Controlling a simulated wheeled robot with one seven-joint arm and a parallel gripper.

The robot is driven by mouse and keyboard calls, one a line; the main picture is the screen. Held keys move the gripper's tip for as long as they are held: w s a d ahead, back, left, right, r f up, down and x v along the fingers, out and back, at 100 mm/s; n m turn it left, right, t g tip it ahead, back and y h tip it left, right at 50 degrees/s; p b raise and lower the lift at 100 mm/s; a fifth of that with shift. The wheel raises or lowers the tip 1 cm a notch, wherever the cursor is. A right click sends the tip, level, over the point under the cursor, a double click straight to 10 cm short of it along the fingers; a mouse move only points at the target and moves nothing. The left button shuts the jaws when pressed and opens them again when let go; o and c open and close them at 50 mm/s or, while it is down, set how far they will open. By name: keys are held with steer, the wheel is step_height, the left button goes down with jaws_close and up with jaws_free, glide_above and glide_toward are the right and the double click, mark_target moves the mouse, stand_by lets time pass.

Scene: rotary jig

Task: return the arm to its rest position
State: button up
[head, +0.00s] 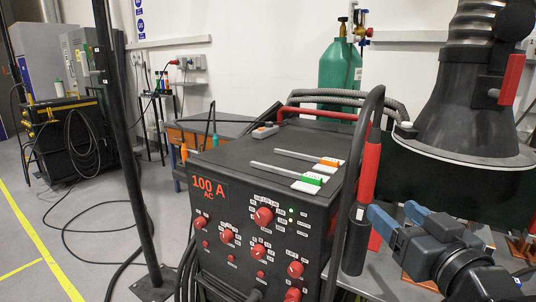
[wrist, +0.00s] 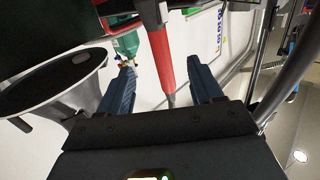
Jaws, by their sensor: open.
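My gripper (head: 393,211) is at the lower right of the head view, with two blue fingers pointing toward the black welding machine (head: 235,215). In the wrist view my gripper (wrist: 160,66) has its blue fingers spread wide apart, with nothing held between them. A red and black bar (wrist: 160,50) shows between and beyond the fingers; how far it is from them I cannot tell. My arm enters from the lower right corner of the head view.
A green gas cylinder (head: 340,68) stands behind. A dark post (head: 122,130) and floor cables are at left.

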steer(key=s+f+m+g+h, duration=0.1)
steer(key=s+f+m+h, duration=0.1)
steer(key=s+f, duration=1.5)
steer(key=s+a+r+n+g, duration=0.1)
steer(key=s, duration=2.2)
steer(key=shift+r+g, duration=0.15)
steer(key=shift+g, duration=0.25)
steer(key=shift+a, duration=0.1)
